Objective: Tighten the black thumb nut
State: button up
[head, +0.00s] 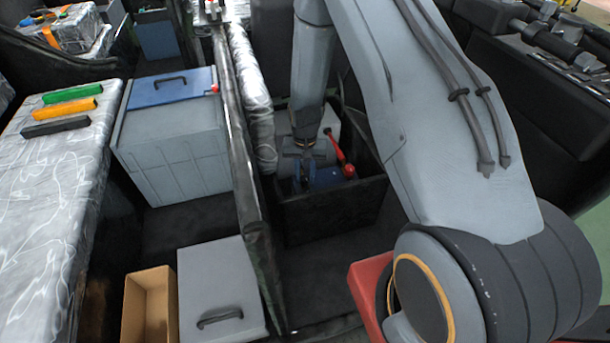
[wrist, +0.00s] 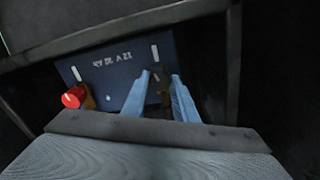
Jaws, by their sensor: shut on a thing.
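My gripper (head: 303,182) reaches down into a dark open-topped box between the rails in the head view. In the wrist view my gripper's two blue fingers (wrist: 160,76) are closed around a small dark part, the black thumb nut (wrist: 158,88), in front of a dark blue panel (wrist: 112,70). The fingers hide much of the nut, and its thread cannot be seen. The panel has white lettering and two white slanted marks. In the head view the nut is hidden behind my gripper.
A red knob (wrist: 74,97) sits left of my fingers in the wrist view. A red lever (head: 335,147) stands right of my gripper in the head view. The dark box walls (head: 330,215) surround my gripper closely. A grey crate (head: 175,155) with a blue lid stands to the left.

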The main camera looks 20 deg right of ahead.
aim_at(305, 177)
jog(key=shift+m, duration=1.6)
jog(key=o, duration=0.8)
notch_tip(305, 177, up, 7)
jog(key=shift+b, duration=0.4)
jog(key=shift+r, duration=0.45)
